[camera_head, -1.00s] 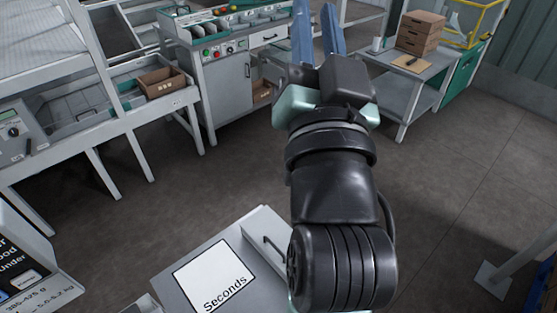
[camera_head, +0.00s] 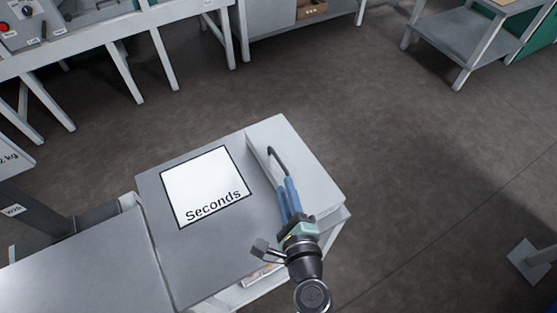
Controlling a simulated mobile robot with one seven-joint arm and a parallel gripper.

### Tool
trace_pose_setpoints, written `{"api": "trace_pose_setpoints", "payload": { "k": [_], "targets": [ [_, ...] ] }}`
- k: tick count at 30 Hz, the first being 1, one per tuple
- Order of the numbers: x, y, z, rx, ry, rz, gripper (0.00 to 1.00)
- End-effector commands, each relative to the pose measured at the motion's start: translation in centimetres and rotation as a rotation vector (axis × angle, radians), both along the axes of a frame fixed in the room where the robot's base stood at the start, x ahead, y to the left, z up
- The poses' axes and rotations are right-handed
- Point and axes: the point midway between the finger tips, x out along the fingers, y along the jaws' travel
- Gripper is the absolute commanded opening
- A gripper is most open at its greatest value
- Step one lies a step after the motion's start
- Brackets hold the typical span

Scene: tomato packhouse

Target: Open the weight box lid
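A pale grey box-like top (camera_head: 318,178) with a dark curved handle (camera_head: 277,158) stands along the right side of the grey surface labelled "Seconds". It looks like the weight box lid, and it lies flat and closed. My gripper (camera_head: 286,185) has two blue fingers pointing away from me, with their tips at the near end of the handle. The fingers lie close together in this view. I cannot tell whether they touch or hold the handle. The handle's near end is partly hidden by the fingers.
The white "Seconds" sign (camera_head: 206,187) lies left of the handle. A grey flat top (camera_head: 85,270) stands at the lower left. White-legged benches (camera_head: 120,70) and a grey trolley (camera_head: 470,40) stand at the back.

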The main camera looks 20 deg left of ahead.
Motion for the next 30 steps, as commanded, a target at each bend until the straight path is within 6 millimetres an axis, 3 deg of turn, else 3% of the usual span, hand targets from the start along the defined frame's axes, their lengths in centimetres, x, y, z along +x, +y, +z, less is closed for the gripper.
{"api": "trace_pose_setpoints", "payload": {
  "k": [6,12,19,28,30],
  "targets": [
    [4.0,2.6,-0.9,-0.003,-0.004,0.004,0.25],
    [6.6,4.2,-1.7,-0.005,-0.003,0.001,0.25],
    [8.0,5.2,-2.0,-0.004,-0.003,0.001,0.25],
    [8.1,5.2,-2.0,-0.004,-0.003,0.0,0.25],
    [8.1,5.2,-2.0,-0.004,-0.003,0.0,0.12]
  ]
}}
